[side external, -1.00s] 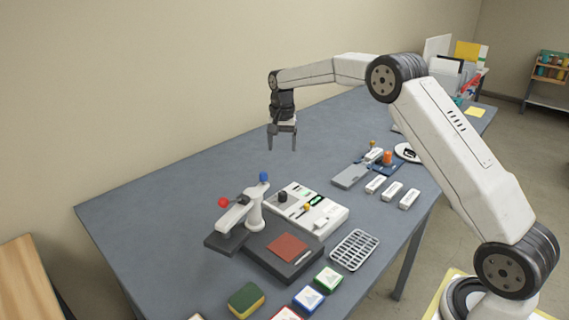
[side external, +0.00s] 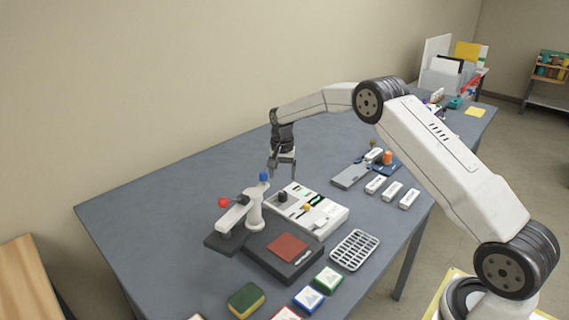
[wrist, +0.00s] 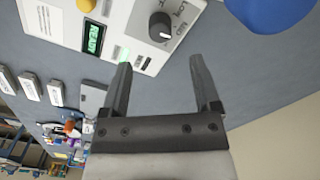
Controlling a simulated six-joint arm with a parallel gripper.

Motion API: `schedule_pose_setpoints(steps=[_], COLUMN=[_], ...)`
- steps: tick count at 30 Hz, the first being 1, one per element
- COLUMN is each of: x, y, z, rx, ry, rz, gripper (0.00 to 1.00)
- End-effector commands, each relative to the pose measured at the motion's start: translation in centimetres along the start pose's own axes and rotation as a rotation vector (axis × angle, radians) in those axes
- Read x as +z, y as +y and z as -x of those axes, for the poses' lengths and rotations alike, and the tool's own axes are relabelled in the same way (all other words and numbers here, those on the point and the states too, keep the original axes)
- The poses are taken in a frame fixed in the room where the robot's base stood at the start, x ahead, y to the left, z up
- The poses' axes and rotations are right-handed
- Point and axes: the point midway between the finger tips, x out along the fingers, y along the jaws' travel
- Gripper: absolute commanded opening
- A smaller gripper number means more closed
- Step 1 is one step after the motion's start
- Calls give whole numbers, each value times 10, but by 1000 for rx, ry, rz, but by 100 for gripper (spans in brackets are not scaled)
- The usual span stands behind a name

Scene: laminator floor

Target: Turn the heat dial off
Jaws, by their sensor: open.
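The heat dial (side external: 282,197) is a dark round knob on the rear left part of the white control panel (side external: 335,219). In the wrist view the dial (wrist: 161,27) has a white pointer mark, with small printed labels beside it that I cannot read surely. My gripper (side external: 282,174) points down above the panel's rear corner, near the dial. In the wrist view my gripper (wrist: 160,62) is open and empty. The dial lies just beyond the fingertips, apart from them.
A press with a blue knob (side external: 263,177) and a red knob (side external: 224,202) stands left of the panel, close to my gripper. The panel also has a yellow knob (side external: 306,208) and a green display (wrist: 93,37). A wire rack (side external: 354,250) lies in front.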

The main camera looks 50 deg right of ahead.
Motion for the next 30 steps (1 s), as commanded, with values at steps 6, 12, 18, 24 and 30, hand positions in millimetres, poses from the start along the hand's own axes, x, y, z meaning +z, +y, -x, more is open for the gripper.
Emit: schedule_pose_setpoints(steps=[6,12,18,24,30], x=[0,0,0,0,0], y=[0,0,0,0,0], z=[-13,-35,-59,-74,-77], rx=[2,2,2,1,1], ry=[-2,-2,-1,1,1], rz=[0,-1,-1,-1,-1], gripper=[80,80,80,80,80])
